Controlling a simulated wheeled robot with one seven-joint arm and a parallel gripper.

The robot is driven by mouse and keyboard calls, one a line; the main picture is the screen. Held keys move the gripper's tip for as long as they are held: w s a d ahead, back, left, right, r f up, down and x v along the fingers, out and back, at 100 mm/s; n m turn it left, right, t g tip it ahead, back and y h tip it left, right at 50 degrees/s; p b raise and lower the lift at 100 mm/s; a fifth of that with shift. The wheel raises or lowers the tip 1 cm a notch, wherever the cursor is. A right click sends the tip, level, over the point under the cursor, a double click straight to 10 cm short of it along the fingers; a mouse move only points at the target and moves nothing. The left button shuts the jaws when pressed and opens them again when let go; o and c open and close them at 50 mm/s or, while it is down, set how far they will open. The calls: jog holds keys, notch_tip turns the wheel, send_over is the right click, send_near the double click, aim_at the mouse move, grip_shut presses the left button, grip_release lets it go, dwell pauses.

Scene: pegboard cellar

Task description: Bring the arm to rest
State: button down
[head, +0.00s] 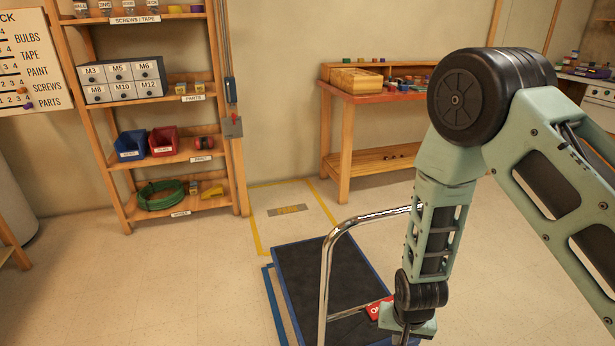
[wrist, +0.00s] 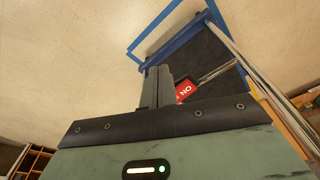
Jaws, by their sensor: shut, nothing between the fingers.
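My arm comes in from the right in the head view and hangs down over a flat platform cart. My gripper (wrist: 157,88) is shut and empty in the wrist view, its two fingers together. In the head view the fingers are out of sight below the lower edge. The cart (head: 309,265) has a dark deck with a blue edge and a bent metal handle (head: 326,270). A red sign with white letters (head: 376,308) shows beside my wrist, partly hidden by it; it also shows in the wrist view (wrist: 185,90), just right of the fingers.
A wooden shelf (head: 160,215) with drawers, bins and a green hose coil stands at the left. A wooden workbench (head: 345,140) with a tray stands against the back wall. Yellow tape (head: 255,225) marks the floor behind the cart. The floor left of the cart is clear.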

jog(key=s+a+r+n+g+y+p, duration=0.1)
jog(key=s+a+r+n+p, duration=0.2)
jog(key=r, duration=0.9)
jog(key=s+a+r+n+y+p, duration=0.1)
jog(key=s+a+r+p, duration=0.4)
jog(key=r, duration=0.6)
jog(key=s+d+r+n+p, duration=0.1)
jog(key=s+r+n, duration=0.2)
jog(key=s+r, duration=0.3)
jog(key=s+r+n+h+p, duration=0.1)
jog(key=s+r+n, duration=0.2)
jog(key=s+r, duration=0.3)
notch_tip(320, 180, up, 5)
jog(key=shift+d+f+g, duration=0.1)
jog(key=shift+d+g, duration=0.3)
